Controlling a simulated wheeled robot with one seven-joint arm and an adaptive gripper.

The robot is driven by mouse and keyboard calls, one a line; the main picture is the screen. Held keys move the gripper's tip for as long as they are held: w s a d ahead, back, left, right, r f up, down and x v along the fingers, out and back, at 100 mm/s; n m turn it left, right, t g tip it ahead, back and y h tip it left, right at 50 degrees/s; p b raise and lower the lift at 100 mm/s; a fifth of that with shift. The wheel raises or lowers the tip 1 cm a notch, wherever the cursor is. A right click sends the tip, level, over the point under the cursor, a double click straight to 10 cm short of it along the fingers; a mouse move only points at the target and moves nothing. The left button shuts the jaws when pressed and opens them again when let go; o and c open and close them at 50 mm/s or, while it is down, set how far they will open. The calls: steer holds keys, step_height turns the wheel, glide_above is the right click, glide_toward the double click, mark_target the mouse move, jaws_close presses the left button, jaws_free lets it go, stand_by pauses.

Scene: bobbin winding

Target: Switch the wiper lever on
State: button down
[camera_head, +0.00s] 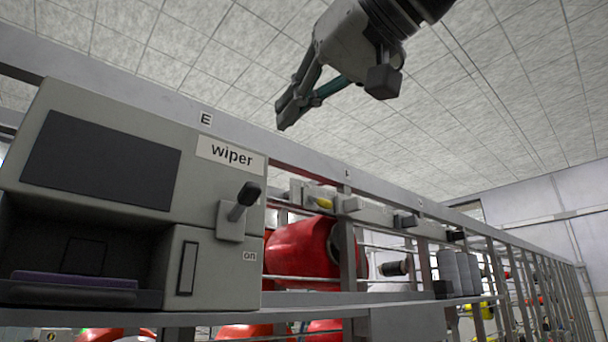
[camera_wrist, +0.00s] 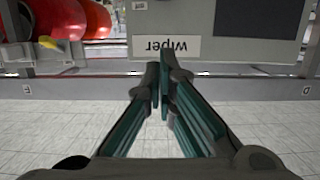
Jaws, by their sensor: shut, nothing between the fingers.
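The wiper unit (camera_head: 110,130) is a grey box on the left in the head view, with a "wiper" label (camera_head: 231,155). Its lever (camera_head: 244,201) has a black knob on a light square plate and points up and to the right, above the "on" label (camera_head: 250,256). My gripper (camera_head: 282,112) is shut and empty, above and to the right of the unit, apart from the lever. In the wrist view its closed fingertips (camera_wrist: 165,68) overlap the lower edge of the upside-down wiper label (camera_wrist: 166,48). The lever is not clearly seen in the wrist view.
A metal rail (camera_head: 300,160) marked E runs behind the unit's top and away to the right. Red bobbins (camera_head: 300,250) and grey rack posts stand right of the unit. A shelf edge (camera_head: 340,304) runs below. The space above the rail is open.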

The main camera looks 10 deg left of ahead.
steer(key=shift+d+r, duration=0.1)
steer(key=shift+r, duration=0.2)
steer(key=shift+w, duration=0.1)
steer(key=p, duration=0.1)
glide_above(260, 184)
steer(key=a, duration=0.2)
steer(key=shift+w+d+f, duration=0.1)
steer(key=shift+w+f, duration=0.1)
steer(key=shift+f, duration=0.25)
steer(key=shift+w+d+f, duration=0.1)
steer(key=shift+w+f, duration=0.1)
steer(key=shift+f, duration=0.25)
steer(key=shift+w+f, duration=0.1)
steer(key=shift+f, duration=0.1)
steer(key=shift+s+d+f, duration=0.3)
steer(key=shift+d+f, duration=0.1)
steer(key=shift+f, duration=0.25)
steer(key=shift+s+d+f, duration=0.15)
steer(key=shift+f, duration=0.3)
steer(key=shift+s+d+f, duration=0.15)
steer(key=shift+f, duration=0.3)
steer(key=shift+d+f, duration=0.1)
steer(key=shift+f, duration=0.05)
